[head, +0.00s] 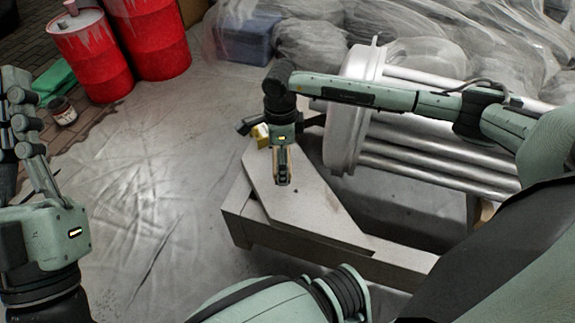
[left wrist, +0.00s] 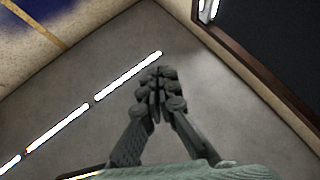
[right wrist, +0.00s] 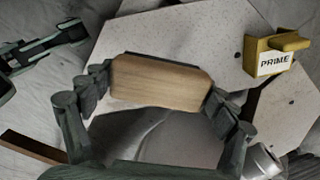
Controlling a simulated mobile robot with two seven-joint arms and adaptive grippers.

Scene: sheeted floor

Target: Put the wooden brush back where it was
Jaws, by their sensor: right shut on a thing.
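The wooden brush (right wrist: 160,82), a light wooden block with a dark edge along its far side, is held between the fingertips of my right gripper (right wrist: 158,88) in the right wrist view. In the head view my right gripper (head: 282,178) points down over the pale board on the low bench (head: 310,210), and the brush is mostly hidden by it. I cannot tell whether the brush touches the board. My left gripper (head: 22,120) is raised at the left, far from the bench. In the left wrist view its fingertips (left wrist: 157,88) meet with nothing between them.
A yellow block marked PRIME (right wrist: 280,54) is near the brush; it also shows in the head view (head: 260,136). Red drums (head: 150,38) and a small can (head: 62,111) are back left. Sheeted floor left is clear.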

